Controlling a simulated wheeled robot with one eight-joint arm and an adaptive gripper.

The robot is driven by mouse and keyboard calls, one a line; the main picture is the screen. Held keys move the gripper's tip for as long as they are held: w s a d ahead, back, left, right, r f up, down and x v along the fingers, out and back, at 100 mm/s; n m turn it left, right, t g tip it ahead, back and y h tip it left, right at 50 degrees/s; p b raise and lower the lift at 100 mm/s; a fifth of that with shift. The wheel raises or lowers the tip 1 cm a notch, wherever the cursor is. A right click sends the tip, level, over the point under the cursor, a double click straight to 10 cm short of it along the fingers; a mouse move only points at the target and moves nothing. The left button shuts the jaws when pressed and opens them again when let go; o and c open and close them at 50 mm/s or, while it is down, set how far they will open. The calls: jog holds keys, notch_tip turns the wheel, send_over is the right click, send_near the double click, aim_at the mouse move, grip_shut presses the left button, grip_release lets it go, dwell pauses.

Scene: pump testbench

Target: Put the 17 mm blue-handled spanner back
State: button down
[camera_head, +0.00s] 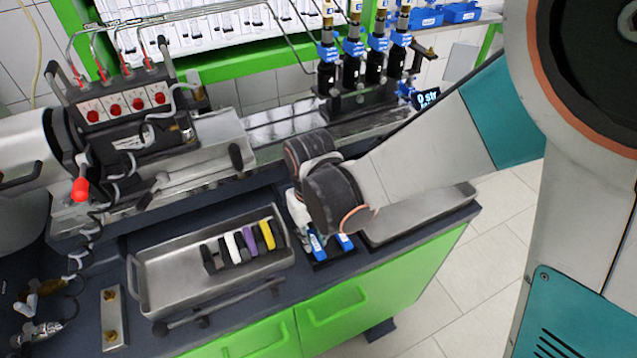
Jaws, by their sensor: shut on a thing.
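My gripper (298,212) is low over the bench, to the right of the metal tray, and partly hidden behind my own wrist. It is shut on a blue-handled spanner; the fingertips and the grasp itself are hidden. Two blue handles (316,246) (345,241) show just below my wrist, at a dark holder (322,265) near the bench's front edge. I cannot tell which handle is in my gripper or whether it touches the holder. The size marks are too small to read.
A metal tray (145,285) left of my gripper holds a row of black, white, purple and yellow pieces. Pump equipment (125,115) and upright valves (360,65) stand behind. Green drawers (345,310) are below the front edge.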

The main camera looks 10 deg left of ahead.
aim_at(313, 238)
jog(key=shift+f, duration=0.2)
jog(key=c, duration=1.4)
grip_release()
jog(key=shift+r, duration=0.1)
jog(key=shift+c, duration=0.2)
notch_tip(313, 238, up, 13)
jog(key=p, duration=0.9)
jog(key=shift+d, duration=0.1)
